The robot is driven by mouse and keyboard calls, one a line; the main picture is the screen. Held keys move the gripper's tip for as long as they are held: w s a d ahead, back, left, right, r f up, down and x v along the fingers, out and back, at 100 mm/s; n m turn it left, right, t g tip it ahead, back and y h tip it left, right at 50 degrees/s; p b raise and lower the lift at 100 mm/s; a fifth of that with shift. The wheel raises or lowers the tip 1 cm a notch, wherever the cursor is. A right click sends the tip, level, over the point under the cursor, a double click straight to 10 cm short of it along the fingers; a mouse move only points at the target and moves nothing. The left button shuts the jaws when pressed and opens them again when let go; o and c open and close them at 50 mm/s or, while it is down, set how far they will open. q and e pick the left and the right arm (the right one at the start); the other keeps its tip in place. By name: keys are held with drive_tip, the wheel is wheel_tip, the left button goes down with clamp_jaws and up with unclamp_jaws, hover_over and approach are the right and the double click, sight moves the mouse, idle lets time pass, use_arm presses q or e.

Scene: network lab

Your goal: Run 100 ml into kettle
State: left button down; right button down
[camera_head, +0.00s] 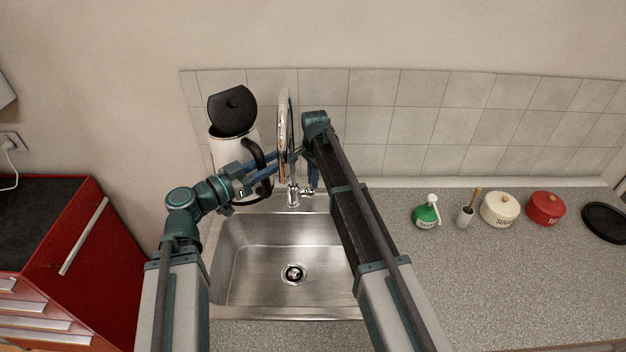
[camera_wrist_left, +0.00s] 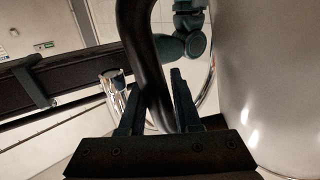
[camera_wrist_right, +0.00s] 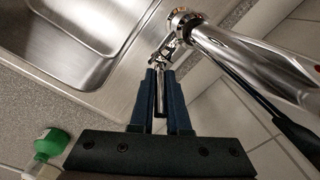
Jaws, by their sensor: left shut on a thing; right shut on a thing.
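The kettle (camera_head: 226,150) is white with a black handle (camera_head: 262,165), and its black lid (camera_head: 232,110) stands open. It is held at the left of the tall chrome faucet (camera_head: 285,130), over the back left of the sink. My left gripper (camera_wrist_left: 158,105) is shut on the kettle's black handle (camera_wrist_left: 140,45). My right gripper (camera_wrist_right: 161,95) is shut on the faucet's small lever (camera_wrist_right: 160,92) at the right of the faucet base. In the head view my right gripper (camera_head: 308,186) is partly hidden behind its own arm. Water flow and the kettle's inside cannot be made out.
The steel sink (camera_head: 235,262) is empty, with a drain in its floor. On the counter to the right stand a green soap bottle (camera_head: 426,214), a brush holder (camera_head: 465,217), a cream pot (camera_head: 499,209) and a red pot (camera_head: 545,208). A tiled wall (camera_head: 420,120) closes off the back.

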sight(313, 190)
idle(0.8)
drive_tip(key=shift+s+t, duration=0.5)
drive_tip(key=shift+t, duration=0.1)
drive_tip(key=shift+s+f+t+b, duration=0.2)
drive_tip(key=shift+s+t+b, duration=0.15)
drive_tip(key=shift+t+b, duration=0.25)
drive_tip(key=t+b, duration=0.1)
drive_tip(key=s+t+b, duration=0.1)
drive_tip(key=shift+f+t, duration=0.25)
drive_tip(key=shift+t, duration=0.05)
drive_tip(key=shift+s+t+b, duration=0.2)
drive_tip(key=shift+t+b, duration=0.4)
drive_tip(key=shift+b, duration=0.05)
drive_tip(key=c, duration=0.9)
unclamp_jaws()
drive_tip(key=shift+w, duration=0.1)
